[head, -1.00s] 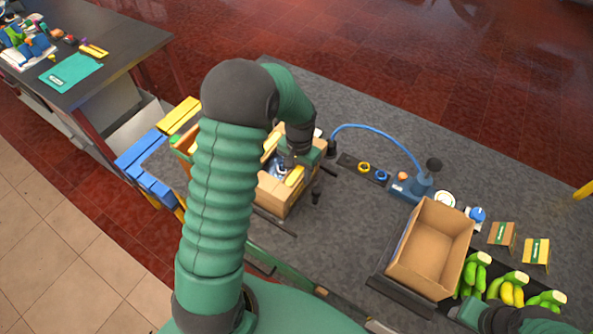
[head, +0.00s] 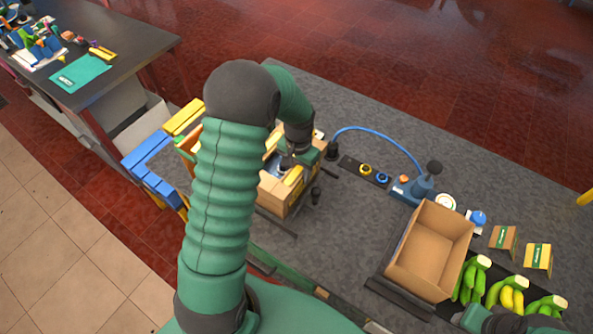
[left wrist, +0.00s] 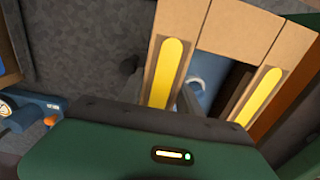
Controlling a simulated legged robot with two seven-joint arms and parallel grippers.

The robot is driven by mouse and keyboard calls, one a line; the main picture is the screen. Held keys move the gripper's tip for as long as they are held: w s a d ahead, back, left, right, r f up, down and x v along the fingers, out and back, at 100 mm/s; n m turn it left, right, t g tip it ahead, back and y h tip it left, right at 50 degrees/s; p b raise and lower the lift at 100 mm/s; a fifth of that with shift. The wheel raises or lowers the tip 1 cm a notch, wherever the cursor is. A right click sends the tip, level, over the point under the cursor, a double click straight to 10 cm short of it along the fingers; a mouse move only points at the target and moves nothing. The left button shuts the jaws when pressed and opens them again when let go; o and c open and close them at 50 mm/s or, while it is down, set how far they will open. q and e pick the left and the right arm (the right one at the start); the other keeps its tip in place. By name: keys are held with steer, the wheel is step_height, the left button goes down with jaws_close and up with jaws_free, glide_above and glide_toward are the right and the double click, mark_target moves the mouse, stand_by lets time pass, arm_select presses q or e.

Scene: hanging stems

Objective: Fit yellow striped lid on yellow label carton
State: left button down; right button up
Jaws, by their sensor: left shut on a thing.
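My left gripper (head: 298,160) is over a cardboard carton (head: 280,197) at the middle of the grey bench. In the left wrist view, cardboard with two yellow stripes, seemingly the yellow striped lid (left wrist: 168,72), lies right at the fingers, and the gripper is shut on it. In the head view a yellow strip (head: 293,175) shows at the carton's top. Between the striped panels a pale blue-white thing shows inside. The gripper and arm hide much of the lid and carton, so I cannot tell whether the lid is seated. The carton's label is not visible.
An open empty box (head: 432,247) stands to the right. Bananas (head: 470,280) and small label cards (head: 537,258) lie beyond it. A blue hose (head: 375,132) runs to a blue device (head: 418,186). Blue bars (head: 150,178) and yellow bars (head: 184,118) are at the left.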

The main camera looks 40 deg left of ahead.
arm_select(q)
steer(key=shift+a+f, duration=0.25)
steer(key=shift+a, duration=0.4)
steer(key=shift+d, duration=0.5)
steer(key=shift+f, duration=0.1)
steer(key=c, duration=1.1)
jaws_free()
steer(key=shift+a, duration=0.15)
steer(key=o, duration=0.4)
steer(key=shift+a, duration=0.15)
steer(key=shift+c, duration=0.2)
arm_select(e)
steer(key=shift+a, duration=0.3)
arm_select(q)
steer(key=o, duration=0.4)
arm_select(e)
steer(key=shift+d, duration=0.2)
